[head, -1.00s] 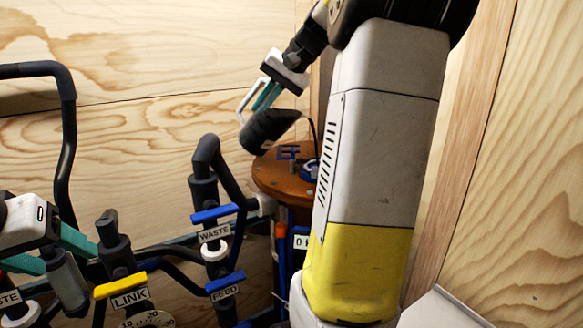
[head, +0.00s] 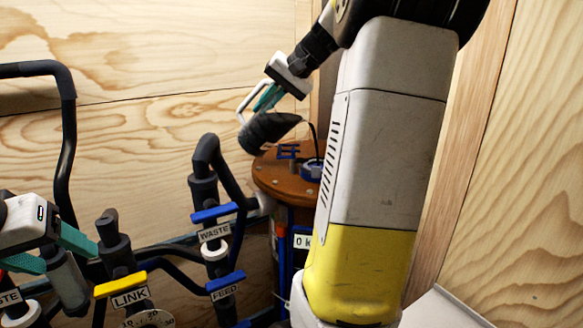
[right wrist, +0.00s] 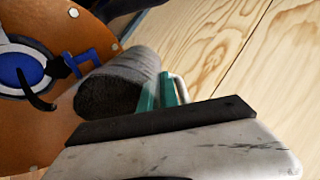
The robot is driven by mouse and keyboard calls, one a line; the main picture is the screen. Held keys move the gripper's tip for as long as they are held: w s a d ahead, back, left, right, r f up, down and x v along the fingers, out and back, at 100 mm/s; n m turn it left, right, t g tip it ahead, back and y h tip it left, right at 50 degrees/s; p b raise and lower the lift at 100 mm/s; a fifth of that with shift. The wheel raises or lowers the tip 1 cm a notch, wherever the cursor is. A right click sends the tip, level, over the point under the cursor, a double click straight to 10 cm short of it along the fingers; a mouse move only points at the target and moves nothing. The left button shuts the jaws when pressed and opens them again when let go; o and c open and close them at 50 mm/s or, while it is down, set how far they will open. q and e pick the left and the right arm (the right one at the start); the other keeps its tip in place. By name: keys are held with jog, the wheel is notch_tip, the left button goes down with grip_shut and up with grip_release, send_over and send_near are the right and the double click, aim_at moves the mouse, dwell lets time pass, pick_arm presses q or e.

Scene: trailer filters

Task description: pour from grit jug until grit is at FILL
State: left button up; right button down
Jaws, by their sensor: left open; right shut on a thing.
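The grit jug (head: 268,132) is dark grey with a pale loop handle. It is tipped far onto its side above the round brown lid (head: 268,185) of a vessel. My right gripper (head: 267,98) is shut on the jug's handle. In the right wrist view the jug (right wrist: 115,85) lies beyond the teal fingers (right wrist: 160,92), beside a blue-ringed port (right wrist: 24,68) on the lid. I see no grit stream, grit level or FILL mark. My left gripper (head: 52,256) is open at the lower left, its teal fingers near a grey upright handle (head: 69,284).
Dark pipes with blue WASTE (head: 214,213) and FEED (head: 225,281) valve handles stand left of the vessel. A yellow LINK handle (head: 121,285) and a partly cut-off dial are at the bottom. Plywood walls close in behind and right. My right arm hides part of the vessel.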

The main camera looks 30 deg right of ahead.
jog(key=shift+s+d+t+y+p, duration=0.35)
jog(key=shift+t+y+p, duration=0.25)
jog(key=shift+t, duration=0.15)
jog(key=shift+s+d+t+y+p, duration=0.3)
jog(key=shift+t+y+p, duration=0.25)
jog(key=shift+t, duration=0.2)
dwell(6.5)
